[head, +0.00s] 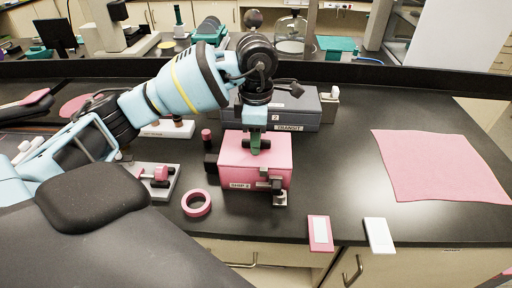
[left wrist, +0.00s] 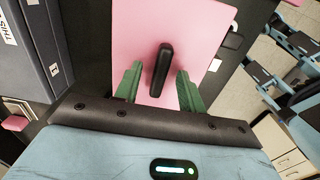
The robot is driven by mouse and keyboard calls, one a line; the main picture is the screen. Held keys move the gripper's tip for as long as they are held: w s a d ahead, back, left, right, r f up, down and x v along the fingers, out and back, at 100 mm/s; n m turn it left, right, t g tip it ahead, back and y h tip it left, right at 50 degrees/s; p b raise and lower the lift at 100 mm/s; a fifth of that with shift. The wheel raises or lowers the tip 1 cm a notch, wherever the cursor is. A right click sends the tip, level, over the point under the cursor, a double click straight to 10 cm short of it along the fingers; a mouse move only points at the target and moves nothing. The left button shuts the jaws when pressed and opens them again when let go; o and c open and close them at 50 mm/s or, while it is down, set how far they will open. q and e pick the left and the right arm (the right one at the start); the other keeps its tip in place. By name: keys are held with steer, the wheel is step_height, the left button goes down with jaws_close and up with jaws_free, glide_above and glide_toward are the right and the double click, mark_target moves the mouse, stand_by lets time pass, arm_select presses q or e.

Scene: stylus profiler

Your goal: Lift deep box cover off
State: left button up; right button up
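The deep box (head: 238,180) is pink, with a label on its front, and stands on the black bench in the middle of the head view. Its pink cover (head: 280,150) lies on top; the cover also fills the upper middle of the left wrist view (left wrist: 195,25). A black bar handle (left wrist: 161,70) stands up from the cover. My left gripper (head: 256,148) points down over the cover. In the left wrist view its green fingers (left wrist: 159,68) are apart, one on each side of the handle, with gaps showing. My right gripper is not seen.
A dark grey case (head: 295,108) stands close behind the box. A small black-and-metal fitting (head: 277,187) is at the box's front right. A pink ring (head: 196,203) and grey fixture (head: 150,180) lie left. A pink mat (head: 437,165) lies right, with bare bench between.

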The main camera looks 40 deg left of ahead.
arm_select(q)
jaws_close()
steer(key=shift+r, duration=0.1)
stand_by(0.3)
steer(key=shift+r, duration=0.45)
step_height(320, 180, up, 2)
steer(key=shift+w+r, duration=0.1)
steer(key=shift+r, duration=0.05)
steer(key=s+d+r, duration=0.1)
steer(key=s+d, duration=0.8)
steer(key=s, duration=0.4)
steer(key=shift+s+r, duration=0.15)
steer(key=shift+r, duration=0.15)
